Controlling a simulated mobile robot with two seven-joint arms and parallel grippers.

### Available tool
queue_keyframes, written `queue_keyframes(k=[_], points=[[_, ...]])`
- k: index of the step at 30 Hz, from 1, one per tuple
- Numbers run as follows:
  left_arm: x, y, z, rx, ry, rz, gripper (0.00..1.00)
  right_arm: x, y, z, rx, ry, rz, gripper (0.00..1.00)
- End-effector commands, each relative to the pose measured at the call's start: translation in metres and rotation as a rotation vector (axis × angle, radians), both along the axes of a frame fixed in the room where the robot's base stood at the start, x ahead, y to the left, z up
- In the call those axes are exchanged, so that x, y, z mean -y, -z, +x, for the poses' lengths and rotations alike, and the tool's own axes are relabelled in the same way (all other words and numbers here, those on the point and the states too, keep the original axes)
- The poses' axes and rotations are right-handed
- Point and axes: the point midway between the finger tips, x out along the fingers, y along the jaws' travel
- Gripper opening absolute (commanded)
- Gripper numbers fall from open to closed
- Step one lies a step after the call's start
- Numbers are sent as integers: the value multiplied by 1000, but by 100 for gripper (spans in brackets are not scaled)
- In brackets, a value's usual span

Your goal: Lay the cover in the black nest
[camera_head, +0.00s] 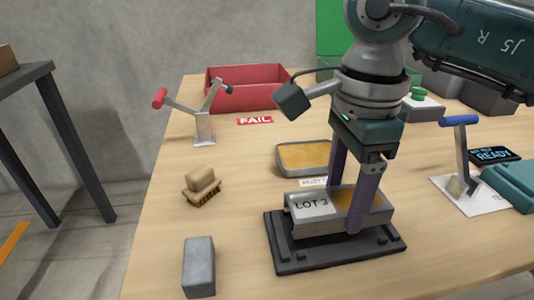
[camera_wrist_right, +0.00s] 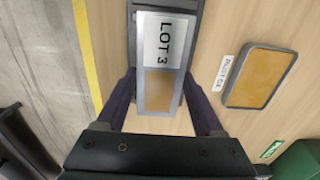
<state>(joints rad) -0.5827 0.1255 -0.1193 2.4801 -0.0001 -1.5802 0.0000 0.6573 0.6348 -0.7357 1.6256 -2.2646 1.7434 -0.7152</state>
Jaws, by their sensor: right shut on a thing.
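The cover (camera_head: 308,206) is a grey slab with a white "LOT 3" label and an amber panel. My right gripper (camera_head: 347,205) is shut on it, one purple finger on each long side. The black nest (camera_head: 285,262) is a dark plate with raised blocks on the table, directly under the cover. I cannot tell whether the cover rests in it or is just above it. In the right wrist view the cover (camera_wrist_right: 158,85) lies between the fingers, and the nest is mostly hidden behind it. My left gripper is not in view.
Behind the nest lies an amber-filled tray (camera_head: 303,157). A brush (camera_head: 202,185) and a grey block (camera_head: 199,266) are to the left. A red-handled clamp (camera_head: 204,128) and red bin (camera_head: 250,95) stand farther back. A blue-handled clamp (camera_head: 461,160) is at right.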

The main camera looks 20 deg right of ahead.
Motion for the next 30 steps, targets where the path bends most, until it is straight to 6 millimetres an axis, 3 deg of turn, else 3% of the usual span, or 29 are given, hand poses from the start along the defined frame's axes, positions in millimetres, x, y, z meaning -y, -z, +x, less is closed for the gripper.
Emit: queue_keyframes(k=[1,4,15,16,23,30], points=[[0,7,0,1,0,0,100,0,13,-1,-4,1,2,0],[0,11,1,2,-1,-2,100,-1,25,0,-1,0,1,0],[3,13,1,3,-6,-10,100,0,29,0,1,-1,0,0],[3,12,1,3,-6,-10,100,0,28,0,0,-1,0,72],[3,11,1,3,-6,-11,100,0,28,0,-1,-1,0,98],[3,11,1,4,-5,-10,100,0,27,0,-1,-1,0,99]])
